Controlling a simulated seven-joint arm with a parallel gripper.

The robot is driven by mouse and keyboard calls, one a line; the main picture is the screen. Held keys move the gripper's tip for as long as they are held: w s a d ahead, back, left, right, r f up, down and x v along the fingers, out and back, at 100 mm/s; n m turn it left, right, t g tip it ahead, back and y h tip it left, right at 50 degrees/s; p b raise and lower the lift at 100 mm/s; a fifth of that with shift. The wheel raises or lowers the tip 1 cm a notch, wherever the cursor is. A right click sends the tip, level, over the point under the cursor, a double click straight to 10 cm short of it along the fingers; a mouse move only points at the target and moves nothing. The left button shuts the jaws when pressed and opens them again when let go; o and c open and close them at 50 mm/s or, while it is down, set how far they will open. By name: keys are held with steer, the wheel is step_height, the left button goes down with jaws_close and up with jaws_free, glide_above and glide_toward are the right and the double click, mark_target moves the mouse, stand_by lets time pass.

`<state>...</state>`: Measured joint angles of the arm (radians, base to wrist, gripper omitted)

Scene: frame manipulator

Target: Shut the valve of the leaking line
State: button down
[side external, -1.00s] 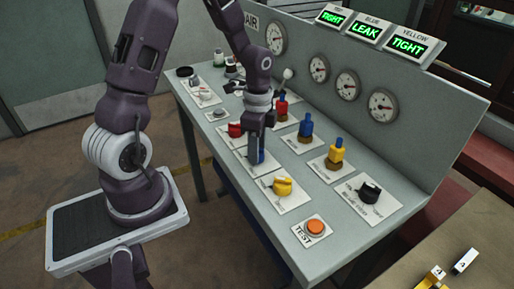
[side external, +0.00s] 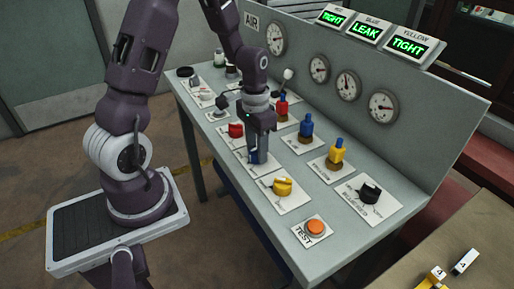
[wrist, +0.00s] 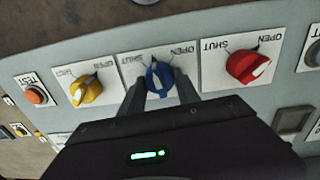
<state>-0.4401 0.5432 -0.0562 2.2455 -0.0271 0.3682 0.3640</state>
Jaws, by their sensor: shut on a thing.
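The sign panel above the bench reads LEAK under BLUE (side external: 367,33), and TIGHT under both other lines. The blue valve knob (wrist: 158,77) sits on a white plate marked OPEN and SHUT. My gripper (wrist: 159,88) points down over this plate, with its fingers on either side of the blue knob and shut on it. In the side view my gripper (side external: 259,150) partly hides the knob. The exact setting of the knob is hard to read. The yellow knob (wrist: 86,89) and red knob (wrist: 248,66) are on either side, untouched.
An orange TEST button (side external: 315,227) is at the bench's near end. A black selector knob (side external: 369,193) is right of the yellow knob. Red, blue (side external: 306,126) and yellow (side external: 336,151) upright fittings stand behind the valves. Round gauges (side external: 347,84) line the back panel.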

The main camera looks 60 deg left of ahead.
steer(key=n, duration=0.7)
steer(key=shift+a, duration=0.1)
stand_by(0.5)
steer(key=c, duration=0.9)
jaws_free()
steer(key=shift+r, duration=0.1)
step_height(320, 180, up, 7)
steer(key=shift+s+a, duration=0.1)
steer(key=shift+s, duration=0.05)
